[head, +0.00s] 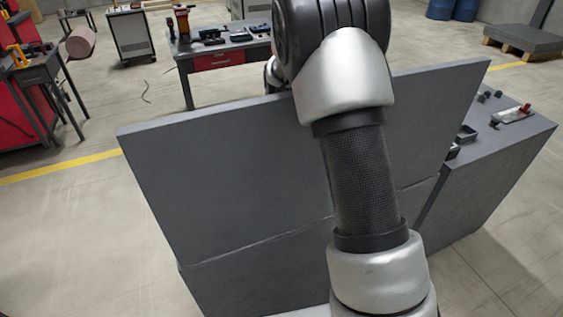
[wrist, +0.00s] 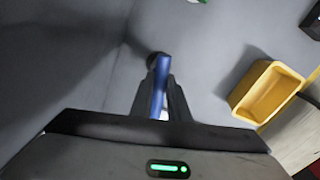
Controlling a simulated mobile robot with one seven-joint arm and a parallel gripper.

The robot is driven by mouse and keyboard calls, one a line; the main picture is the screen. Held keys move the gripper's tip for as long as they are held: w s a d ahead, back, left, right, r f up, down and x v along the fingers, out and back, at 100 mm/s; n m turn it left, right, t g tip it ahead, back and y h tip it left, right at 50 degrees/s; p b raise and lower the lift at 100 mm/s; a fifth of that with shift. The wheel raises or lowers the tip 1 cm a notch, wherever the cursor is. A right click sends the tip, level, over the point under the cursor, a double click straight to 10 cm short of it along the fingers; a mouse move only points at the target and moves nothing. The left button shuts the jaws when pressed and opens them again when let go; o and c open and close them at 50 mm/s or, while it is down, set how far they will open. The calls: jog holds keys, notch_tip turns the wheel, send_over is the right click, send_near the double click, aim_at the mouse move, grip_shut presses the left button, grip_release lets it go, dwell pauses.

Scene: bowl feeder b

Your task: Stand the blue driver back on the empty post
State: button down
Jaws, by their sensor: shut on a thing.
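In the wrist view, the blue driver (wrist: 160,82) is between the two dark fingers of my gripper (wrist: 162,92), which is shut on it. The driver is seen nearly end-on, pointing away from the camera over a grey surface. A dark round shape shows at its far end; I cannot tell whether that is part of the driver, a post or a shadow. The empty post cannot be made out in either view. In the head view, my arm reaches over a tall grey panel, and the gripper and driver are hidden.
A yellow open bin (wrist: 268,92) stands right of the gripper in the wrist view, with a dark object (wrist: 313,20) beyond it. In the head view, the grey panel (head: 240,190) blocks the work surface. A bench top (head: 510,140) with small parts and a red-handled tool (head: 515,115) shows at right.

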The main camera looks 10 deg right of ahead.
jog(key=shift+f, duration=0.15)
jog(key=c, duration=1.6)
grip_release()
